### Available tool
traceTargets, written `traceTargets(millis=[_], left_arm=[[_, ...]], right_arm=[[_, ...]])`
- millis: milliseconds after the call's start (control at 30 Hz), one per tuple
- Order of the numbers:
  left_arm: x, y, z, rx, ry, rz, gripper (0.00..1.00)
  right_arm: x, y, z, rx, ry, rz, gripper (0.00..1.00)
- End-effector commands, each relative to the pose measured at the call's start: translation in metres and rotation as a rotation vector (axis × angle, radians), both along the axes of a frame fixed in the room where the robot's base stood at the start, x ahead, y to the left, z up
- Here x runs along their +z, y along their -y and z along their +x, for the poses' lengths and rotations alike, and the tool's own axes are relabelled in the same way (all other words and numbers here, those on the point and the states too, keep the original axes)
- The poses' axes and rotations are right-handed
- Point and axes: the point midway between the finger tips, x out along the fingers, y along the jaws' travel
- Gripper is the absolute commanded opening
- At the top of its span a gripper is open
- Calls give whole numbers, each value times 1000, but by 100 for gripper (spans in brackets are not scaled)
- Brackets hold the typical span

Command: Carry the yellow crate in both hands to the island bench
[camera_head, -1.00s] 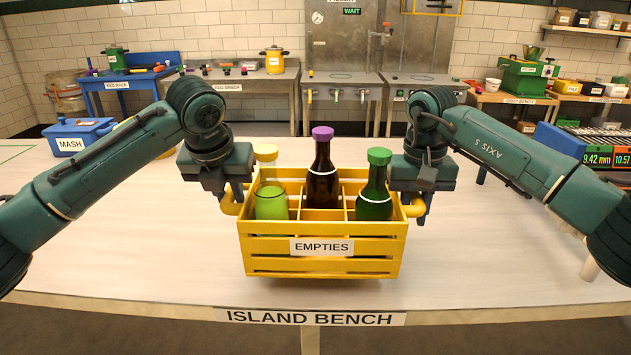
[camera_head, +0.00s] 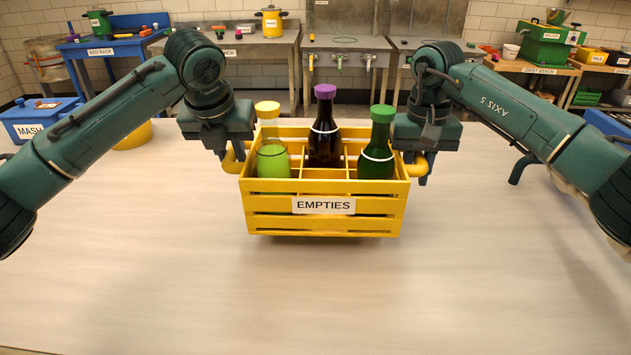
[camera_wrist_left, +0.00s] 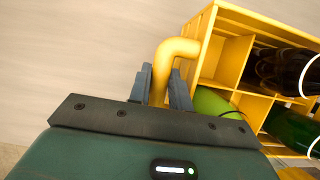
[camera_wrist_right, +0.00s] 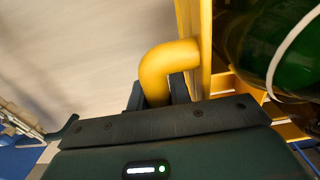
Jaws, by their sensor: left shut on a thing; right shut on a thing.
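The yellow crate (camera_head: 325,226), labelled EMPTIES, is level over the pale top of the island bench (camera_head: 320,300); I cannot tell for sure whether it touches it. It holds a brown bottle with a purple cap (camera_head: 323,130), a green bottle with a green cap (camera_head: 376,150) and a clear-topped light green bottle with a yellow cap (camera_head: 272,158). My left gripper (camera_head: 230,165) is shut on the crate's left handle, which shows in the left wrist view (camera_wrist_left: 172,60). My right gripper (camera_head: 424,165) is shut on the right handle, seen in the right wrist view (camera_wrist_right: 165,65).
A blue MASH box (camera_head: 40,120) and a yellow round thing (camera_head: 133,136) are at the back left of the bench. A dark bent hook or handle (camera_head: 520,165) is at the right. The bench is clear in front of the crate.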

Motion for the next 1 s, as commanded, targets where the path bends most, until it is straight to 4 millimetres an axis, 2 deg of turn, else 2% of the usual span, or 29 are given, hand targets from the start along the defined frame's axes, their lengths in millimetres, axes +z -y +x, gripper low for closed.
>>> traceTargets(millis=[567,1000], left_arm=[[2,0,0,-2,6,0,0],[-13,0,0,-2,6,0,0]], right_arm=[[2,1,1,-1,5,2,0],[-13,1,1,-1,5,2,0]])
